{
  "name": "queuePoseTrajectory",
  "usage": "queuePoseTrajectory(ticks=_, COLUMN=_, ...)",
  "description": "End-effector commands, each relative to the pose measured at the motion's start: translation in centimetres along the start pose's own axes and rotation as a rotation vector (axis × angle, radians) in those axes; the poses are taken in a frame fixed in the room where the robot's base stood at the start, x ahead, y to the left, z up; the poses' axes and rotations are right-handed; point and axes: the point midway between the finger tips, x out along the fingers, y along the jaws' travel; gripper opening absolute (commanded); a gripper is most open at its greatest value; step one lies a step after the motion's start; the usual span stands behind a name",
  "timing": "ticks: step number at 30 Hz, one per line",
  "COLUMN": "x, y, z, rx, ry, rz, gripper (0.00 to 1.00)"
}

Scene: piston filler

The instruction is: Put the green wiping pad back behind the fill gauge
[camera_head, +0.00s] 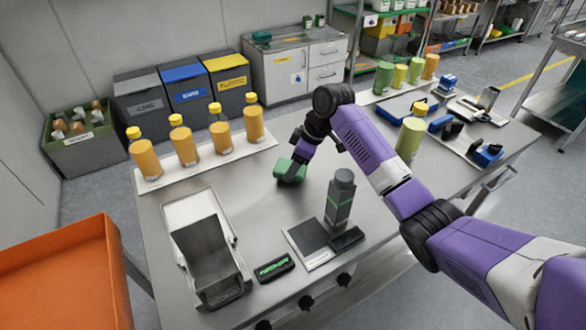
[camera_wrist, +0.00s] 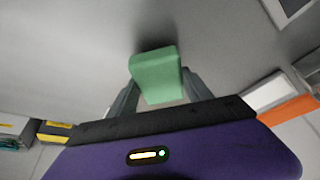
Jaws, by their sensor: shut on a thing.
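The green wiping pad (camera_head: 290,169) is a small block with rounded edges. My gripper (camera_head: 293,160) is shut on it, over the middle of the steel table (camera_head: 320,160). The wrist view also shows the pad (camera_wrist: 156,76) between the two fingers (camera_wrist: 158,88). I cannot tell whether the pad touches the tabletop. I cannot tell for sure which thing is the fill gauge. A dark grey upright cylinder with green bands (camera_head: 340,198) stands on a dark plate nearer the front. A small black block with green lettering (camera_head: 274,267) lies left of that plate.
Several orange bottles with yellow caps (camera_head: 187,143) stand on a white strip at the back left. A green bottle (camera_head: 410,138) and small tools are on the right. The table around the pad is clear.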

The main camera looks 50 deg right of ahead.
Motion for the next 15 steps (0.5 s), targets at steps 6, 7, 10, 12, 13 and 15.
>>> queuePoseTrajectory(ticks=6, x=1.31, y=0.02, z=0.52, rx=0.0, ry=0.001, rz=0.001, gripper=0.2)
queuePoseTrajectory(ticks=7, x=1.3, y=0.02, z=0.52, rx=0.0, ry=0.001, rz=0.001, gripper=0.2)
queuePoseTrajectory(ticks=10, x=1.29, y=0.01, z=0.52, rx=0.0, ry=0.001, rz=0.001, gripper=0.2)
queuePoseTrajectory(ticks=12, x=1.42, y=0.0, z=0.57, rx=0.0, ry=0.001, rz=0.0, gripper=0.2)
queuePoseTrajectory(ticks=13, x=1.5, y=-0.01, z=0.6, rx=0.0, ry=0.001, rz=0.0, gripper=0.2)
queuePoseTrajectory(ticks=15, x=1.61, y=0.01, z=0.65, rx=0.0, ry=0.001, rz=0.0, gripper=0.6)
